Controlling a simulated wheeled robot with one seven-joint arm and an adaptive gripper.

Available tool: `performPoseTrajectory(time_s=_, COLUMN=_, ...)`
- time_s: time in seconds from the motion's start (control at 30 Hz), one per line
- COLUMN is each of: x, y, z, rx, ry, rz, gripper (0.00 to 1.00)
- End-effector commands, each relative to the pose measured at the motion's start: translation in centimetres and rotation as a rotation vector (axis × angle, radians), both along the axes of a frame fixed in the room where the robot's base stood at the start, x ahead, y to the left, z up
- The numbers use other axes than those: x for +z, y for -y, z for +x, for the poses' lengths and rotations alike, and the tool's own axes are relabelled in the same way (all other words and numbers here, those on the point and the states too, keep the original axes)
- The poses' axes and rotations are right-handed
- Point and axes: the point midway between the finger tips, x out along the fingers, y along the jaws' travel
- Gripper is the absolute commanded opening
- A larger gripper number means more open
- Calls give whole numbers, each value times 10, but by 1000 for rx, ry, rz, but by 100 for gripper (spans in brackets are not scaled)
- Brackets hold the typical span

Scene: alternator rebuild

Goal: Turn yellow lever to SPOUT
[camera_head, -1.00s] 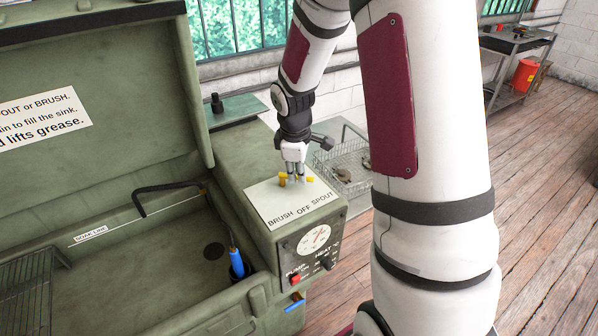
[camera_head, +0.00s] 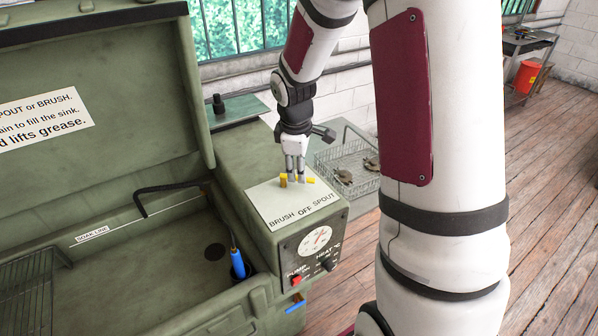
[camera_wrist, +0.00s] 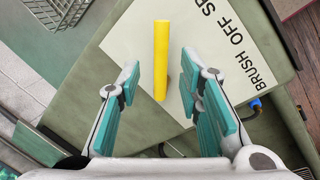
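The yellow lever (camera_wrist: 161,60) is a straight bar over a white label plate (camera_head: 263,205) marked BRUSH, OFF and SPOUT on top of the green washer. In the wrist view the bar runs up the picture between my two teal-padded fingers, with a gap on each side. My gripper (camera_head: 296,180) is open and points down over the lever; it also shows in the wrist view (camera_wrist: 160,82). In the head view my fingers hide the middle of the lever, and yellow shows on both sides of them. Which word the lever points to is unclear.
The green washer's sink (camera_head: 165,262) and raised lid (camera_head: 100,130) are on the left. A dial (camera_head: 315,240) and a red pump switch (camera_head: 295,281) are on the front panel. A wire basket (camera_head: 345,178) stands behind the lever, to the right.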

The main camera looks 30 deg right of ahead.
Motion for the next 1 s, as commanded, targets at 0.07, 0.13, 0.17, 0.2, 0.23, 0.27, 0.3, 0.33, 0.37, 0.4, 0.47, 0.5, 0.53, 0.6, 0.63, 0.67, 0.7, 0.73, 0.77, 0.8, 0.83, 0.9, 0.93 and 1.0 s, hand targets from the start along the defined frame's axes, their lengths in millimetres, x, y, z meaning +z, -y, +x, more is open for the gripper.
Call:
performPoseTrajectory(time_s=0.07, x=18, y=-2, z=-1, rx=-1, ry=6, rz=-1, gripper=33)
performPoseTrajectory(time_s=0.13, x=33, y=-4, z=-4, rx=0, ry=5, rz=-2, gripper=33)
performPoseTrajectory(time_s=0.17, x=39, y=-5, z=-4, rx=0, ry=6, rz=-2, gripper=33)
performPoseTrajectory(time_s=0.2, x=47, y=-6, z=-6, rx=-2, ry=5, rz=-1, gripper=33)
performPoseTrajectory(time_s=0.23, x=53, y=-7, z=-7, rx=0, ry=6, rz=-1, gripper=33)
performPoseTrajectory(time_s=0.27, x=58, y=-7, z=-7, rx=-1, ry=5, rz=-2, gripper=33)
performPoseTrajectory(time_s=0.3, x=65, y=-8, z=-8, rx=0, ry=5, rz=-2, gripper=33)
performPoseTrajectory(time_s=0.33, x=70, y=-9, z=-9, rx=0, ry=5, rz=-2, gripper=33)
performPoseTrajectory(time_s=0.37, x=74, y=-10, z=-10, rx=-1, ry=4, rz=-1, gripper=33)
performPoseTrajectory(time_s=0.4, x=79, y=-10, z=-10, rx=-1, ry=4, rz=-1, gripper=33)
performPoseTrajectory(time_s=0.47, x=85, y=-11, z=-11, rx=-1, ry=4, rz=-1, gripper=33)
performPoseTrajectory(time_s=0.5, x=88, y=-12, z=-12, rx=-1, ry=3, rz=-1, gripper=33)
performPoseTrajectory(time_s=0.53, x=90, y=-12, z=-13, rx=0, ry=2, rz=-1, gripper=33)
performPoseTrajectory(time_s=0.6, x=92, y=-13, z=-13, rx=0, ry=1, rz=-1, gripper=33)
performPoseTrajectory(time_s=0.63, x=93, y=-13, z=-13, rx=1, ry=1, rz=-1, gripper=33)
performPoseTrajectory(time_s=0.67, x=94, y=-13, z=-13, rx=1, ry=1, rz=-1, gripper=33)
performPoseTrajectory(time_s=0.7, x=94, y=-13, z=-13, rx=1, ry=1, rz=-1, gripper=33)
performPoseTrajectory(time_s=0.73, x=94, y=-13, z=-13, rx=1, ry=1, rz=-1, gripper=33)
performPoseTrajectory(time_s=0.77, x=94, y=-13, z=-13, rx=1, ry=1, rz=-1, gripper=33)
performPoseTrajectory(time_s=0.8, x=94, y=-13, z=-13, rx=1, ry=0, rz=0, gripper=33)
performPoseTrajectory(time_s=0.83, x=94, y=-13, z=-13, rx=1, ry=1, rz=-1, gripper=33)
performPoseTrajectory(time_s=0.9, x=94, y=-13, z=-13, rx=1, ry=1, rz=-1, gripper=33)
performPoseTrajectory(time_s=0.93, x=94, y=-13, z=-13, rx=0, ry=0, rz=0, gripper=33)
performPoseTrajectory(time_s=1.0, x=94, y=-13, z=-13, rx=0, ry=0, rz=0, gripper=33)
